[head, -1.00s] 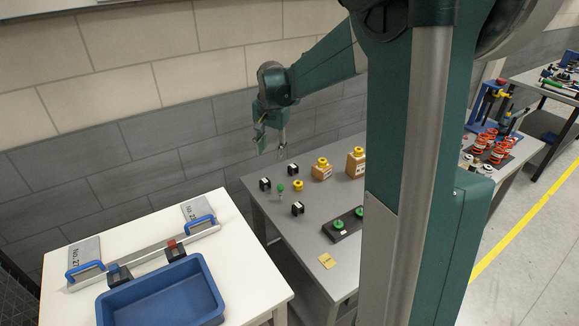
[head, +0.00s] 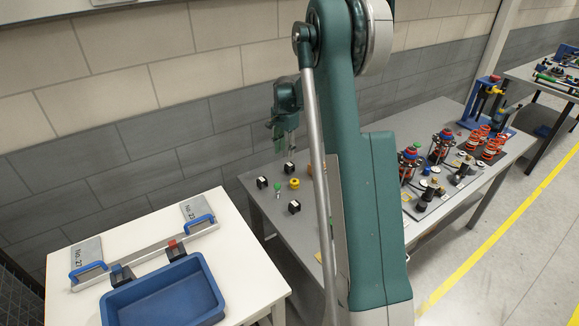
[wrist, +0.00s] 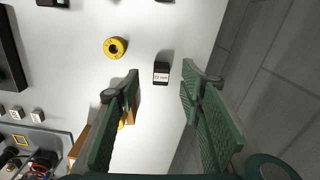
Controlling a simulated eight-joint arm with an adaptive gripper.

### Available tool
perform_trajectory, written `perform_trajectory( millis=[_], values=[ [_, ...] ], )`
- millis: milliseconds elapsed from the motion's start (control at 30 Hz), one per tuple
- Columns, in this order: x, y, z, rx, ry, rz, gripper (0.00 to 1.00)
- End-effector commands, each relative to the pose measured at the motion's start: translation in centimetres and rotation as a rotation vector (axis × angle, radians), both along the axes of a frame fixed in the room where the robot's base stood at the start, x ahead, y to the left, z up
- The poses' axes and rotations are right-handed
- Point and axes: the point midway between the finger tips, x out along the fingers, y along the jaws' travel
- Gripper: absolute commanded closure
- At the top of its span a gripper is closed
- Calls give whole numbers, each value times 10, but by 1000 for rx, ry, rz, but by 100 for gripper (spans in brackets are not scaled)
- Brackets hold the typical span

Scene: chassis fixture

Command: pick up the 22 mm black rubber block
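The black block (wrist: 161,72) with a white label that seems to read 22 mm stands on the grey table in the wrist view. It shows between and beyond my fingertips. In the head view it appears to be the black block (head: 289,168) just below my gripper (head: 287,148). My gripper is open and empty, its two green fingers (wrist: 160,75) spread to either side of the block in the picture. The fingers look still above the table, apart from the block. Two other black blocks stand nearby in the head view, one at left (head: 262,182) and one in front (head: 294,206).
A yellow ring-shaped piece (wrist: 116,47) lies left of the block. A small green-topped piece (head: 278,187) stands among the blocks. Orange blocks (wrist: 78,145) are partly behind my left finger. The grey table's edge and wall are close on the right in the wrist view.

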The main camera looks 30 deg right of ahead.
Motion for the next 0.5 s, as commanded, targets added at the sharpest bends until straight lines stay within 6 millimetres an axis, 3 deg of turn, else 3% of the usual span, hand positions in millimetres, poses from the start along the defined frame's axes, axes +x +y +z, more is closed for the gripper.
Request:
perform_trajectory(
  millis=[200,500],
  values=[
    [7,-17,-20,9,20,-52,62],
    [8,-21,-25,11,25,-65,62]
  ],
)
